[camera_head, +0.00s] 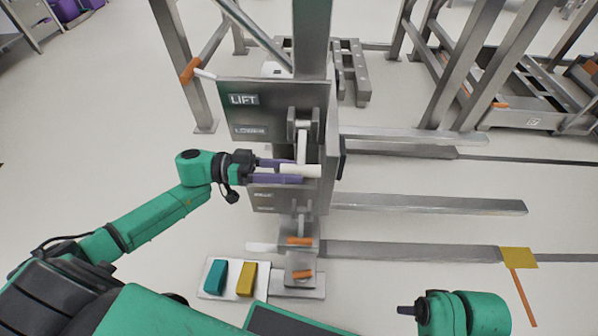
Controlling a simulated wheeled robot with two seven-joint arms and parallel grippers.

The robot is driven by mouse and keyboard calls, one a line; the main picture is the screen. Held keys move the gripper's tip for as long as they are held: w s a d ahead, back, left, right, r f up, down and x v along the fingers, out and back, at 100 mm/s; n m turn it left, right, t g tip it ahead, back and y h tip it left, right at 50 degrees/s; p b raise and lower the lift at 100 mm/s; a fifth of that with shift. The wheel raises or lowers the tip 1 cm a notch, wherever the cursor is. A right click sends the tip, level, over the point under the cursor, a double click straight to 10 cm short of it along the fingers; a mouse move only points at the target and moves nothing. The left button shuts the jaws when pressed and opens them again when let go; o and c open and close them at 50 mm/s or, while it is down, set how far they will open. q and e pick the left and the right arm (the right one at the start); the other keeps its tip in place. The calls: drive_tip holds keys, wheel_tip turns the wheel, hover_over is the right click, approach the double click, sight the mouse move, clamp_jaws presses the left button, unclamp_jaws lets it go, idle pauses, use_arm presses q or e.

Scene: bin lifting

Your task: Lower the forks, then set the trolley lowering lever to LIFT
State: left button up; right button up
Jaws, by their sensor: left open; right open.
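The trolley (312,35) stands in the middle with a grey panel marked LIFT (243,99) above and LOWER (249,130) below. A lever with a white handle (302,170) hangs from a bracket on this panel, its handle below the LOWER label. My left gripper (305,172) is open, with its purple fingers above and below the white handle; contact is unclear. The forks (430,205) are long grey bars reaching right, seemingly close to the floor; their exact height is unclear. My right gripper (405,310) is at the bottom right, open, mostly end-on and away from the trolley.
Teal (215,277) and yellow (246,280) blocks sit on a white plate beside the trolley's base. Metal frames (470,60) stand at the back right. The floor at left is clear.

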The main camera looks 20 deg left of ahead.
use_arm(q)
drive_tip(key=shift+x, duration=1)
clamp_jaws()
drive_tip(key=shift+r, duration=0.1)
idle(0.5)
